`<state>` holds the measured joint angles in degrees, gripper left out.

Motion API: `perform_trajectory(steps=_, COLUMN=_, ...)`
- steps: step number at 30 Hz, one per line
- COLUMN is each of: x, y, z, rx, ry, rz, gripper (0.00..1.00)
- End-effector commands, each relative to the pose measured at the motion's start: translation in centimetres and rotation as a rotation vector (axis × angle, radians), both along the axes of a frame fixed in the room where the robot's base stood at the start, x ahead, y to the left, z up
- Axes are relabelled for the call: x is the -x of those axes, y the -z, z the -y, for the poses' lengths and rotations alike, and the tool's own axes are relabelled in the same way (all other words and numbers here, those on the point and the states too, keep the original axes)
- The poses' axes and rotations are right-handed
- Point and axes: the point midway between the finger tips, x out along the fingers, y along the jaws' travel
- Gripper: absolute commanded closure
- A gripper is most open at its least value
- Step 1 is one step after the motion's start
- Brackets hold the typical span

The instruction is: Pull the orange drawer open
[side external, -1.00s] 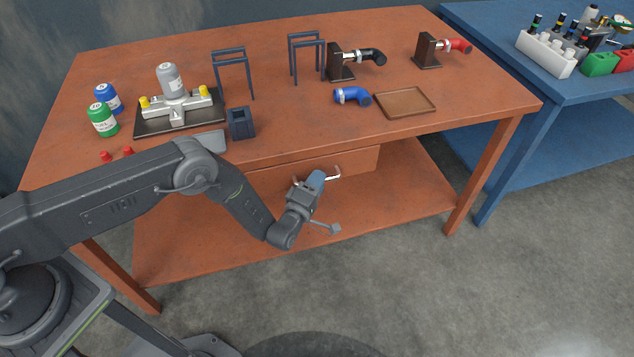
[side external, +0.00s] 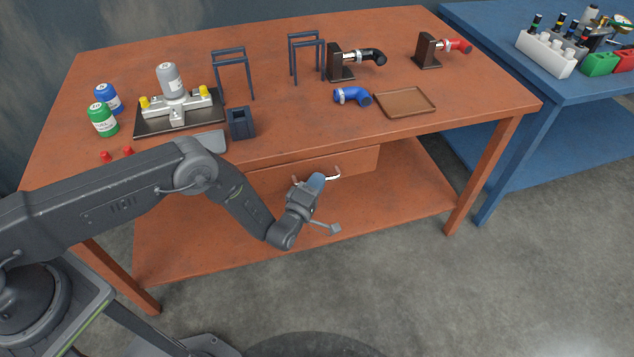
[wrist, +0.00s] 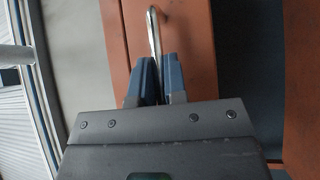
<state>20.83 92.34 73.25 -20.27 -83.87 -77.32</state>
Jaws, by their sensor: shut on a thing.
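The orange drawer (side external: 357,164) sits under the top of the orange table, and its front looks flush with the table's edge. Its metal bar handle (side external: 335,177) sticks out from the front. My gripper (side external: 320,181) is at the handle, below the table top. In the wrist view the two blue fingertips (wrist: 160,80) are close together on the lower end of the handle (wrist: 153,30), shut on it. The drawer front (wrist: 185,30) shows behind the fingers. The inside of the drawer is hidden.
The orange table top (side external: 270,140) above my gripper holds a brown tray (side external: 404,102), a blue elbow pipe (side external: 352,96), a dark box (side external: 241,123) and bottles. A lower shelf (side external: 400,200) lies beneath. The floor (side external: 460,300) in front is clear.

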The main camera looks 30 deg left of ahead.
Motion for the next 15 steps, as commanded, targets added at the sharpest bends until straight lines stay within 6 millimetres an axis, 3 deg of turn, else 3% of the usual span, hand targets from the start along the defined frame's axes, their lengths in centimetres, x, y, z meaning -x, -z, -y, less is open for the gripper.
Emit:
perform_trajectory(steps=8, x=2.0, y=0.0, z=2.1, rx=-0.001, ry=0.005, rz=-0.001, gripper=1.00)
perform_trajectory(steps=15, x=6.7, y=0.0, z=6.8, rx=0.000, ry=0.009, rz=0.000, gripper=1.00)
